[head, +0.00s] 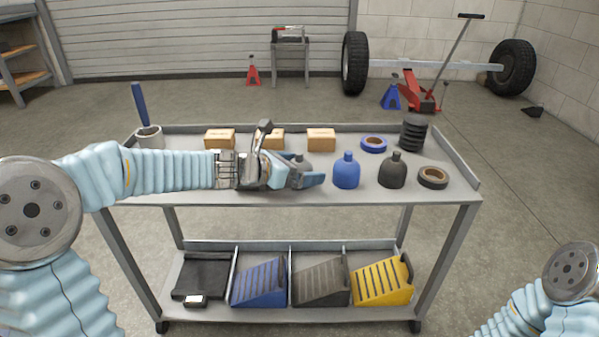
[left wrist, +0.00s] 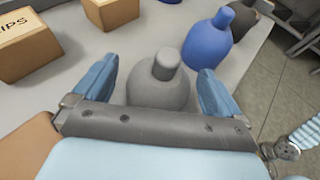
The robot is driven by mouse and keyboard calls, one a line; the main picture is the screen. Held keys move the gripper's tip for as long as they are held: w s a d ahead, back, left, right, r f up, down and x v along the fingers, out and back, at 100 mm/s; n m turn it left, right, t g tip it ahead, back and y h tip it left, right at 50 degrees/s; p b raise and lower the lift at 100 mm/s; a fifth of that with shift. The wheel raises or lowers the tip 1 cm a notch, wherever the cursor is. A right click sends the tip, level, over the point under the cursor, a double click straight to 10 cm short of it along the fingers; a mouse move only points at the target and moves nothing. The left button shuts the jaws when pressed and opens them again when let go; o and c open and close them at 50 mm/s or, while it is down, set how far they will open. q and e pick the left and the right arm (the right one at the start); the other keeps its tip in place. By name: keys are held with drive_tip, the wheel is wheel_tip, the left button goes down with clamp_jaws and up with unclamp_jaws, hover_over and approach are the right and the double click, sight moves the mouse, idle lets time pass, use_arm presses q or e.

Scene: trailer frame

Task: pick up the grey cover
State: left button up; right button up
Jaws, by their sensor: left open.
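The grey cover (left wrist: 160,90) is bottle-shaped with a short round neck and stands upright on the cart top. In the left wrist view it sits between the two blue fingers of my left gripper (left wrist: 158,70), with a gap visible at its right side. The gripper is open and low over the cart top. In the head view my left gripper (head: 305,172) reaches in from the left and hides most of the cover. My right gripper is out of view; only part of that arm shows at lower right.
A blue cover (head: 346,172) stands close to the right, then a black cover (head: 392,172). Tape rolls (head: 433,178) and a black ribbed part (head: 412,133) are further right. Small boxes (head: 321,139) stand behind. The cart top (head: 455,185) has a raised rim; ramp-shaped blocks (head: 382,280) sit below.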

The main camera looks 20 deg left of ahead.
use_arm(q)
drive_tip(key=shift+x, duration=0.9)
drive_tip(key=c, duration=1)
drive_tip(key=shift+c, duration=0.2)
drive_tip(key=shift+r, duration=0.1)
